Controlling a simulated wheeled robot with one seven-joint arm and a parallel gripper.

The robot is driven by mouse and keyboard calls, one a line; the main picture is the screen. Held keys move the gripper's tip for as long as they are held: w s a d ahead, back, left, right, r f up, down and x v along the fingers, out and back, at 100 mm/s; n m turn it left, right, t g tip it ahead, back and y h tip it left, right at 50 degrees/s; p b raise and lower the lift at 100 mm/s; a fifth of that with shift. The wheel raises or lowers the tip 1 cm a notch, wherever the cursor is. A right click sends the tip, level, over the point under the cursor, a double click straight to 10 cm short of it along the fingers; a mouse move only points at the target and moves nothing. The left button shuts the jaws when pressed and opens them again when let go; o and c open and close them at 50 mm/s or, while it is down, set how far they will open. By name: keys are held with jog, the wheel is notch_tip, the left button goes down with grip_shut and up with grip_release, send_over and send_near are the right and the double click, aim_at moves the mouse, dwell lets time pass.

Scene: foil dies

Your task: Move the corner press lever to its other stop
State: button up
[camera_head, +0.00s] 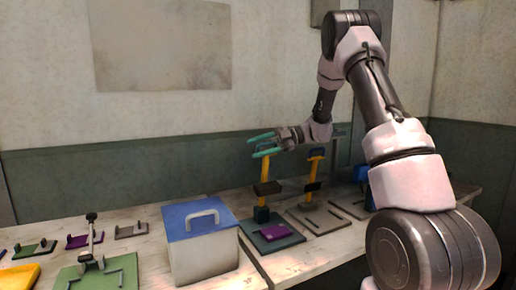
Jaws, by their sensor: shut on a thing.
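A yellow press (264,172) with a dark head stands on a grey-green base with a purple plate, right of the white box. My gripper (263,146) is at the top of this press, its two teal fingers one above the other and pointing left. It is shut on the lever at the press's top; the fingers hide most of that lever. A second yellow press (313,172) with a dark blue top handle stands to the right on a grey-brown base. No label shows which one is the corner press.
A white box with a blue lid (201,254) and handle stands left of the presses. A blue device (363,176) stands at the right, partly behind my arm. The wall is close behind.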

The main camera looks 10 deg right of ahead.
jog(key=v, duration=1)
jog(key=shift+d, duration=0.4)
jog(key=shift+r, duration=0.15)
jog(key=s+a+r+n+h, duration=0.1)
jog(key=s+r+n+h, duration=0.3)
jog(key=s+n, duration=0.55)
jog(key=s+a+r+n+h, duration=0.2)
jog(key=s+r+n+h, duration=0.15)
jog(key=s+n, duration=0.6)
jog(key=s+d+n+t+h, duration=0.2)
jog(key=s+n, duration=0.4)
jog(key=n, duration=0.4)
jog(key=s+d+r+n+t+h, duration=0.1)
jog(key=s+n+t, duration=0.4)
jog(key=n, duration=0.5)
jog(key=shift+s+d+h, duration=0.65)
jog(key=shift+h, duration=0.7)
jog(key=shift+r, duration=0.15)
